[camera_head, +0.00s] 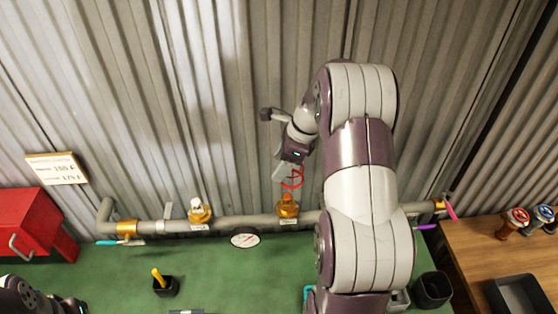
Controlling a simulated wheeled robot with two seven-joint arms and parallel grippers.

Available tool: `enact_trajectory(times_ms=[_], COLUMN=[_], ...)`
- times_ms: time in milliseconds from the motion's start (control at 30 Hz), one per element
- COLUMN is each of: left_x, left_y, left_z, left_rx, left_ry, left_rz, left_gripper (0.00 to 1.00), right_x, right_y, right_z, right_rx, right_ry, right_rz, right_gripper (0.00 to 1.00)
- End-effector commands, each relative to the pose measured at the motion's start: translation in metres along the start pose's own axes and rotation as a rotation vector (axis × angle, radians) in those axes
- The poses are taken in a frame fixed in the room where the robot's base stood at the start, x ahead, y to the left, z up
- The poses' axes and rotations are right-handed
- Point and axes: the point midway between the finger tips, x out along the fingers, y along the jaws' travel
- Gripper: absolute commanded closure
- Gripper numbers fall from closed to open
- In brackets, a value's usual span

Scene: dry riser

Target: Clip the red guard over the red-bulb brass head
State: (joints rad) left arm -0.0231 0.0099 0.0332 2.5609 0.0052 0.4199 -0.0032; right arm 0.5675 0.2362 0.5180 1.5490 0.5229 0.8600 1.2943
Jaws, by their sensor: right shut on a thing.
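The red guard (291,179) is a small cage of red wire. My right gripper (285,170) is shut on it, high on the pipe's wall side. The guard shows just above a brass head (288,207) on the grey pipe, with a small gap between them in the picture. A second brass head (199,212) with a whitish top stands further left on the pipe. Part of my left arm shows in the lower left corner, and its gripper is not seen.
The grey pipe (240,222) runs along the corrugated wall behind a green bench top (215,270). A wooden table (485,250) with a dark tray (520,296) is at right.

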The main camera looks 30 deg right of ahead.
Motion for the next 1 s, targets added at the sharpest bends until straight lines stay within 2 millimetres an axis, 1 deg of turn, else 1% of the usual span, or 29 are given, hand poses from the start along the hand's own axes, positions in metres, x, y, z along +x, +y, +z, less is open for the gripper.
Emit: enact_trajectory(times_ms=[167, 500, 600, 1000], left_x=[0.006, 0.029, 0.033, 0.033], left_y=[0.000, 0.000, 0.000, 0.000], left_z=[0.000, 0.003, 0.004, 0.004], left_rx=[0.000, 0.000, 0.000, 0.000], left_ry=[0.000, 0.000, 0.000, 0.001], left_rz=[0.000, 0.000, 0.000, 0.000], left_gripper=[0.48, 0.48, 0.48, 0.48], right_x=[0.009, 0.044, 0.051, 0.052], right_y=[0.001, 0.001, 0.001, 0.001], right_z=[-0.003, -0.017, -0.020, -0.021], right_rx=[-0.004, -0.004, -0.005, -0.005], right_ry=[0.000, -0.001, 0.000, 0.000], right_rz=[0.000, 0.001, 0.000, 0.000], right_gripper=[0.66, 0.66, 0.66, 0.66])
